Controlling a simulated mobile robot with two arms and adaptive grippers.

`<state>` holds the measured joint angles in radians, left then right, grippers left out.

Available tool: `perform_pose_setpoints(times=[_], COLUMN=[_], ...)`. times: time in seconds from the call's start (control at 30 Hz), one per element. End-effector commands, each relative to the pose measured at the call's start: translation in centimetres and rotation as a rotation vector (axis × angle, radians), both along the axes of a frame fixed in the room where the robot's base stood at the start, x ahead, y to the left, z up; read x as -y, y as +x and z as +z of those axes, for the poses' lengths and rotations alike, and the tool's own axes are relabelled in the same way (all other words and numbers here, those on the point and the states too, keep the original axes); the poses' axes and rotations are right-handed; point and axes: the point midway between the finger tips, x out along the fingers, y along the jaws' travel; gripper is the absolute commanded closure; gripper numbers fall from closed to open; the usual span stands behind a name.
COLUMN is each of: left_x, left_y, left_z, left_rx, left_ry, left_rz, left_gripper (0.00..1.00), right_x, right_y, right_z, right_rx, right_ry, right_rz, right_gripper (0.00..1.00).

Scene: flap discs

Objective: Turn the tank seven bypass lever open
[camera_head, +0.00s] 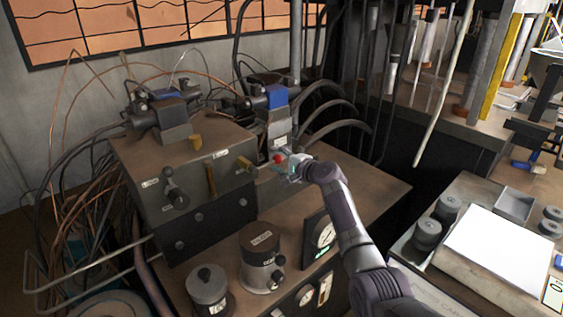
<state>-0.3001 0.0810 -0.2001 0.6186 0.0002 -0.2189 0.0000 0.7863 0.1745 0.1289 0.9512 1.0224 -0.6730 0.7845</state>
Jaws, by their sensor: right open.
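My right gripper (286,166) is open at the right side of a grey valve block (225,190). A small red knob (278,158) shows at its fingertips; I cannot tell whether they touch it. The block carries a brass lever (211,180) standing upright on its front edge, a brass piece (195,142) on top and another brass piece (245,163) at its right front. I cannot read the labels, so which one is the tank seven bypass lever is unclear. My left gripper is not in view.
Blue-topped valves (277,97) with black hoses stand behind the block. In front are a round canister (262,255), a smaller pot (207,287) and a gauge (323,238). Loose copper wires hang at left. A bench with a white sheet (503,250) is at right.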

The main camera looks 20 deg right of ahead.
Motion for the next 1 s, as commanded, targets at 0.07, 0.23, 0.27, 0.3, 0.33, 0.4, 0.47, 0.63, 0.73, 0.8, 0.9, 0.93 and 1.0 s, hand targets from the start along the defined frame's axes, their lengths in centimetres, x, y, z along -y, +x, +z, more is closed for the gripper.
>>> perform_pose_setpoints(times=[0.07,0.23,0.27,0.3,0.33,0.4,0.47,0.63,0.73,0.8,0.9,0.93,1.0], left_x=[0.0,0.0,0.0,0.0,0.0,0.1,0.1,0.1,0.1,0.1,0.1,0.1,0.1], left_y=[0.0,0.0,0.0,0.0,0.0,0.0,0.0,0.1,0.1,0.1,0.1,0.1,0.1], left_z=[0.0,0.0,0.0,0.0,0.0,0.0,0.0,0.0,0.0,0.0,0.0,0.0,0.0], left_rx=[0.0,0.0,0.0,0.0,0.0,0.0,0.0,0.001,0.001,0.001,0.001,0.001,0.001], left_ry=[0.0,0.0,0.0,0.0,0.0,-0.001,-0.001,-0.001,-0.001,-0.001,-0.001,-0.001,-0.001], left_rz=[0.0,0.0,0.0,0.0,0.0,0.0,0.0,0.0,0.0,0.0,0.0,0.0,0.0], left_gripper=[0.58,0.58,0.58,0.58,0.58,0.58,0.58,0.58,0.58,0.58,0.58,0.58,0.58], right_x=[0.2,0.9,1.0,1.2,1.5,2.0,2.3,3.4,3.8,4.0,4.1,4.1,4.1], right_y=[-0.3,-2.0,-2.5,-3.1,-3.7,-5.0,-6.1,-9.0,-10.1,-10.6,-11.0,-11.0,-11.1], right_z=[0.0,0.3,0.4,0.5,0.6,0.9,1.1,1.7,2.0,2.2,2.2,2.2,2.2], right_rx=[0.0,0.002,0.001,0.0,0.001,0.001,0.0,-0.002,-0.002,0.0,-0.002,-0.002,-0.002], right_ry=[-0.001,-0.004,-0.004,-0.004,-0.004,-0.004,-0.004,-0.003,-0.001,0.0,0.0,0.0,0.0], right_rz=[-0.001,-0.001,-0.001,-0.001,-0.002,-0.002,-0.001,-0.002,-0.001,-0.001,-0.001,0.0,0.0], right_gripper=[0.43,0.43,0.43,0.43,0.43,0.43,0.43,0.43,0.43,0.43,0.43,0.43,0.43])
